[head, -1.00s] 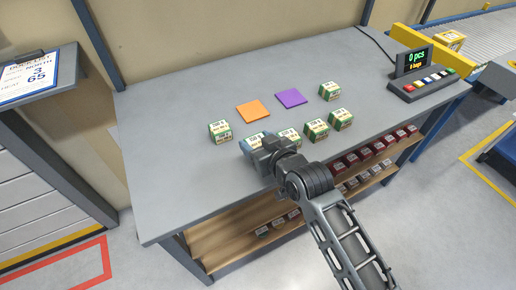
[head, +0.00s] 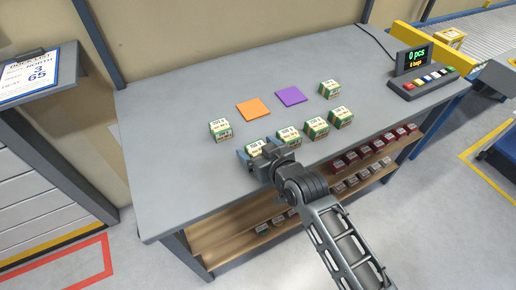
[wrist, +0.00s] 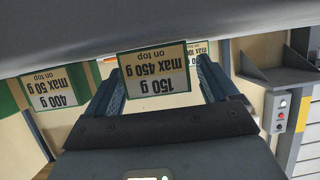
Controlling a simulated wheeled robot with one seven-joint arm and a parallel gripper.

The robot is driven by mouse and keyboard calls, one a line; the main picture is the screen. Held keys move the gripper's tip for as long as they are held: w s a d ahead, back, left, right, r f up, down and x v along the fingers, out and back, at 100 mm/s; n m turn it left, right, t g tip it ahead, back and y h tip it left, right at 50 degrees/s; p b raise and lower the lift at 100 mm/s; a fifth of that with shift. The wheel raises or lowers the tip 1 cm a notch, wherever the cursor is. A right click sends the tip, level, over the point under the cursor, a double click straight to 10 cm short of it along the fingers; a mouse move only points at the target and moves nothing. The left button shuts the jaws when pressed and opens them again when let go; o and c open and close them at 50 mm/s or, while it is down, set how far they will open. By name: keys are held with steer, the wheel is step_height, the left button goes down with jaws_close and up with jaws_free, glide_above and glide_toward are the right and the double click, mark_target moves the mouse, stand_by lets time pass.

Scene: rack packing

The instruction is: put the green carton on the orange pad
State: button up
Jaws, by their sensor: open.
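Several green cartons with white labels stand on the grey table. One green carton (head: 254,145) is directly in front of my gripper (head: 257,156), which partly hides it. In the wrist view this carton (wrist: 155,72) reads "150 g, max 450 g on top", upside down, and shows between the two blue fingers of my gripper (wrist: 157,85). The fingers are open, with gaps at the carton's sides. The orange pad (head: 253,110) lies flat and bare behind the carton. The task does not tell which green carton is meant.
A bare purple pad (head: 291,97) lies right of the orange one. Other cartons stand at the left (head: 220,130), close on the right (head: 288,134), farther right (head: 316,128), (head: 340,117) and at the back (head: 330,90). A display console (head: 420,75) stands at the right. The table's left part is clear.

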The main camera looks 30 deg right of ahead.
steer(key=v, duration=0.3)
steer(key=b+v, duration=0.1)
steer(key=v, duration=0.3)
steer(key=shift+a+f, duration=0.1)
steer(key=shift+f, duration=0.15)
steer(key=shift+s+r, duration=0.25)
steer(key=shift+s, duration=0.2)
steer(key=shift+s, duration=0.1)
steer(key=s, duration=1.1)
steer(key=s+r, duration=0.5)
steer(key=s, duration=0.6)
steer(key=s+r+t, duration=0.1)
steer(key=s+r, duration=0.5)
steer(key=s, duration=0.5)
steer(key=shift+s+r, duration=0.15)
steer(key=shift+r, duration=0.1)
